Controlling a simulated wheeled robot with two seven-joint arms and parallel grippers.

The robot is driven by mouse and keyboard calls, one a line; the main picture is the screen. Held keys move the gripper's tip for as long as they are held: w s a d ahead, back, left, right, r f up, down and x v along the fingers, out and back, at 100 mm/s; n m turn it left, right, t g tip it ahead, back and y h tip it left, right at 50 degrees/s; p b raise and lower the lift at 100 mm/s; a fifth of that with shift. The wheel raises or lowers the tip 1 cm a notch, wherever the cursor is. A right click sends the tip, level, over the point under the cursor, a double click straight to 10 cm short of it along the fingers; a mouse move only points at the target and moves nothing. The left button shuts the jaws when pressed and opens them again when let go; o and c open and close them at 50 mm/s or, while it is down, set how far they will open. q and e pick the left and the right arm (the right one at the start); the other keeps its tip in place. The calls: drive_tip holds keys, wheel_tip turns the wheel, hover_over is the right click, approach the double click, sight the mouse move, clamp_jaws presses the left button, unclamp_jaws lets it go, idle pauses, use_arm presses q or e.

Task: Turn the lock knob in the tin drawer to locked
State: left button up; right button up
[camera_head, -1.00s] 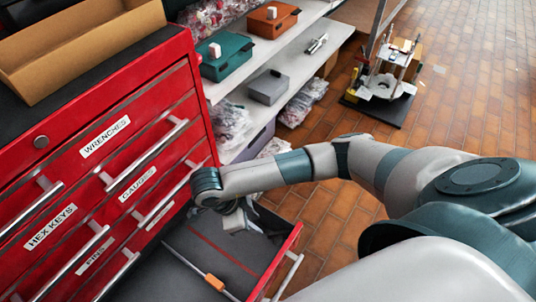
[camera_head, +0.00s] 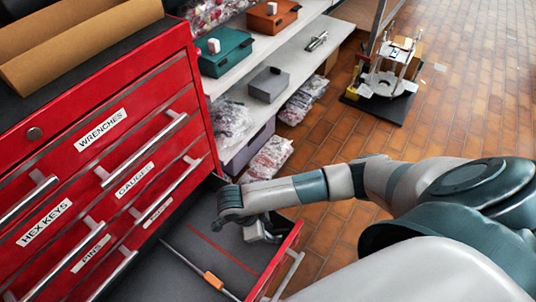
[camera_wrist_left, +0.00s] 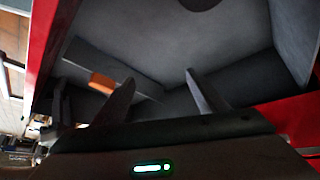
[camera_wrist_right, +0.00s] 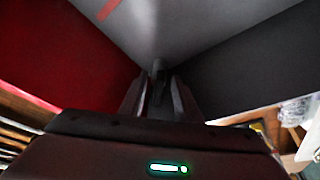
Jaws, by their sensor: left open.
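The open drawer (camera_head: 183,292) extends from the red cabinet, with a grey floor and a red line on it. My right gripper (camera_head: 262,230) reaches down inside it near its far right corner. In the right wrist view the fingers (camera_wrist_right: 158,100) point down into the corner. A dark upright piece (camera_wrist_right: 158,68) shows between or just beyond them; I cannot tell if it is the lock knob or if they touch it. My left gripper (camera_wrist_left: 155,95) is open and empty, with the drawer's interior beyond its fingers. It is out of the head view.
The red cabinet (camera_head: 70,165) has closed labelled drawers with bar handles and a round lock (camera_head: 34,133). Shelves with a teal box (camera_head: 225,53) stand behind.

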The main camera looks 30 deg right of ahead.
clamp_jaws()
use_arm(q)
drive_tip(key=shift+s, duration=0.15)
use_arm(e)
drive_tip(key=shift+w+d+m+g, duration=0.1)
drive_tip(key=shift+w+m+g, duration=0.15)
drive_tip(key=shift+m, duration=0.45)
drive_tip(key=shift+w+d+m+g+y+p, duration=0.25)
drive_tip(key=shift+m+g+p, duration=0.1)
drive_tip(key=shift+m, duration=0.6)
drive_tip(key=shift+w+d+m+g+y+p, duration=0.1)
drive_tip(key=shift+d+m+g+y+p, duration=0.15)
drive_tip(key=shift+m, duration=0.65)
drive_tip(key=shift+w+d+m+g+y+p, duration=0.1)
drive_tip(key=shift+w+m+g+y+p, duration=0.25)
drive_tip(key=shift+m, duration=0.6)
use_arm(q)
drive_tip(key=a, duration=0.1)
drive_tip(key=s+a+g, duration=0.1)
drive_tip(key=a+y, duration=0.1)
drive_tip(key=shift+s+f+g, duration=0.25)
drive_tip(key=shift+s+g, duration=0.05)
drive_tip(key=shift+g, duration=0.1)
use_arm(e)
drive_tip(key=shift+s+m, duration=0.1)
drive_tip(key=shift+m, duration=0.2)
use_arm(q)
drive_tip(key=shift+w+r, duration=0.15)
drive_tip(key=shift+w, duration=0.05)
